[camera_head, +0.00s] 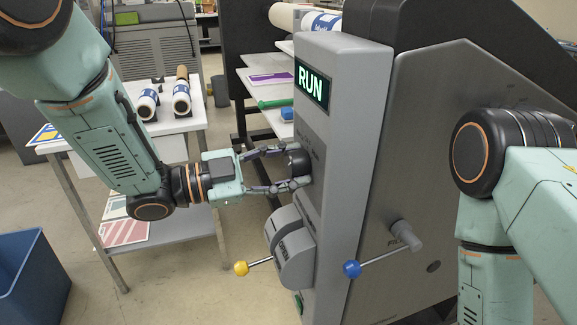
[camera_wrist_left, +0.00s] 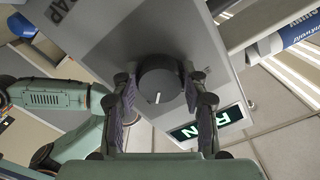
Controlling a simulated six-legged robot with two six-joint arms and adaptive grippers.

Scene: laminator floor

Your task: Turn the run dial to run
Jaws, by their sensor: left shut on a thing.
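The run dial (camera_head: 298,160) is a round black knob on the front face of the grey laminator panel (camera_head: 340,130). My left gripper (camera_head: 290,168) has its two fingers on either side of the dial and is shut on it. In the left wrist view the dial (camera_wrist_left: 160,85) sits between the fingertips, with a white pointer mark on its face. The display (camera_head: 312,84) above the dial is lit and reads RUN. It also shows in the left wrist view (camera_wrist_left: 208,122). My right arm shows at the right, but its gripper is out of view.
Below the dial is a grey lever housing (camera_head: 292,250) with a yellow-ball lever (camera_head: 241,268). A blue-ball crank (camera_head: 352,269) sticks out beside the panel. A white cart (camera_head: 190,110) with rolls stands behind my left arm. A blue bin (camera_head: 35,280) is at lower left.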

